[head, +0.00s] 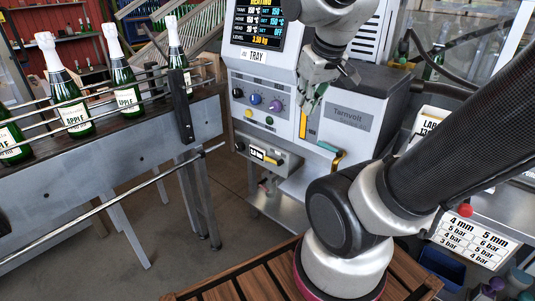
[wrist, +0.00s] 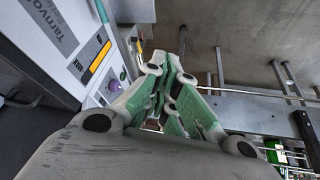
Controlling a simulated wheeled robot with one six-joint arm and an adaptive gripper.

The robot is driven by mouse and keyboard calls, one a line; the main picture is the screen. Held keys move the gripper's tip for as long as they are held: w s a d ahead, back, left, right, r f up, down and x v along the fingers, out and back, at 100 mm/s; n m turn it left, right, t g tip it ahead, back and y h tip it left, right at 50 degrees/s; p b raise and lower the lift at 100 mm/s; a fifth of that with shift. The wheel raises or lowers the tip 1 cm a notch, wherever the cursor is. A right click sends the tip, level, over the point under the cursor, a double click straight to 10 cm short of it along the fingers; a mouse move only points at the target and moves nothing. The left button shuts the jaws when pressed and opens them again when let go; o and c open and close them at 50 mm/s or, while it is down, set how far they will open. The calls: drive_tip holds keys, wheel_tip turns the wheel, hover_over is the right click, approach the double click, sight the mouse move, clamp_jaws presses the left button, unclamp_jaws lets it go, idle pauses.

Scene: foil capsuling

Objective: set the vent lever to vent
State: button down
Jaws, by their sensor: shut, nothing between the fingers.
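My gripper (head: 309,101), with green-padded fingers, hangs in front of the grey machine's front panel, close to its yellow level gauge (head: 303,124). The wrist view shows its fingers (wrist: 170,68) closed together with nothing between them. A teal-handled lever (head: 327,147) sticks out low on the machine, below and to the right of the gripper and apart from it. A teal bar, likely the same lever, shows at the top of the wrist view (wrist: 101,12). No vent marking is readable, so I cannot confirm that it is the vent lever or tell its setting.
Coloured knobs (head: 256,99) sit left of the gripper, beneath a lit display (head: 259,22). A small gauge box (head: 266,156) juts out below. A conveyor (head: 120,148) with rails and several green bottles stands at left. A wooden slatted top (head: 240,283) is in front.

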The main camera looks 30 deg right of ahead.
drive_tip(key=w+d+f+n+t, duration=0.1)
drive_tip(key=w+d+f, duration=0.3)
drive_tip(key=w, duration=0.5)
drive_tip(key=w+d+f+n+t, duration=0.1)
drive_tip(key=w+d+f, duration=0.2)
drive_tip(key=w+f, duration=0.45)
drive_tip(key=w+f+n+t, duration=0.1)
drive_tip(key=w+f, duration=0.4)
drive_tip(key=f, duration=0.3)
drive_tip(key=w+d+f+n+t+y, duration=0.1)
drive_tip(key=w+f+n, duration=0.1)
drive_tip(key=w+f, duration=0.3)
wheel_tip(320, 180, down, 3)
drive_tip(key=shift+d+r+t+y, duration=0.15)
drive_tip(key=shift+d+t+y, duration=0.15)
drive_tip(key=x, duration=0.4)
drive_tip(key=s+f+x, duration=0.1)
drive_tip(key=x, duration=0.3)
drive_tip(key=d+f+x, duration=0.1)
drive_tip(key=x, duration=0.3)
drive_tip(key=shift+s+f, duration=0.15)
drive_tip(key=shift+f, duration=0.15)
